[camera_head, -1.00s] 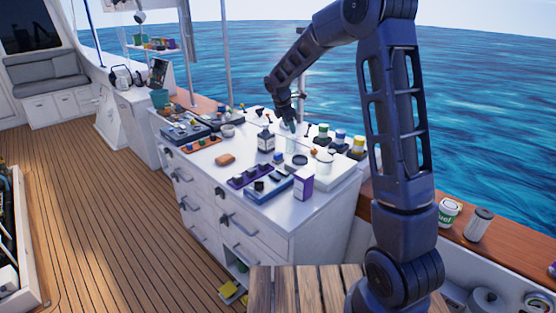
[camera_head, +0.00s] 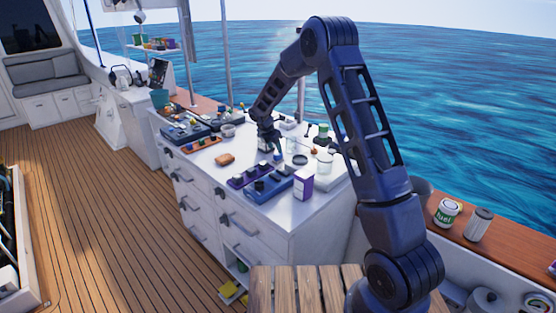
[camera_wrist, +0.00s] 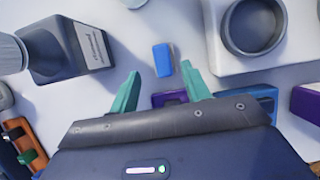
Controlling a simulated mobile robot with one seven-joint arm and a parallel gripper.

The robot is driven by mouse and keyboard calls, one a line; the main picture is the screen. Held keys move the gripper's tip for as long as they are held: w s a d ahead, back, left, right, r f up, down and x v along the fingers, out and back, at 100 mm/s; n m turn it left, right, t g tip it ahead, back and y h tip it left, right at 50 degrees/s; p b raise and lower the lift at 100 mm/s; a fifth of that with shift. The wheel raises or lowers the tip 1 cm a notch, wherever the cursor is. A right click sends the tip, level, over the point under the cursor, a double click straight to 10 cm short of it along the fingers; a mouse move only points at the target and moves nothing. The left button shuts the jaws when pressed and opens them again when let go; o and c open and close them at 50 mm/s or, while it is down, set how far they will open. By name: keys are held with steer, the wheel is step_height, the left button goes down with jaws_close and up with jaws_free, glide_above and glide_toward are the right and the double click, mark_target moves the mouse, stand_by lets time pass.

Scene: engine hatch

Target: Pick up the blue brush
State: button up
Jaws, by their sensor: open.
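A small blue object (camera_wrist: 163,60), which looks like the blue brush, lies on the white counter (camera_head: 312,214). In the wrist view it is just beyond and between the fingertips of my gripper (camera_wrist: 160,70). The two teal fingers are spread apart with nothing between them. In the head view my gripper (camera_head: 274,150) is low over the middle of the counter, and the brush cannot be told clearly there.
A white block with a dark round cup (camera_wrist: 252,27) is on the right.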

mark_target(278, 154)
steer(key=shift+x, duration=2.75)
steer(key=shift+s+d, duration=0.1)
steer(key=shift+s, duration=0.05)
steer(key=c, duration=0.8)
steer(key=shift+r, duration=0.15)
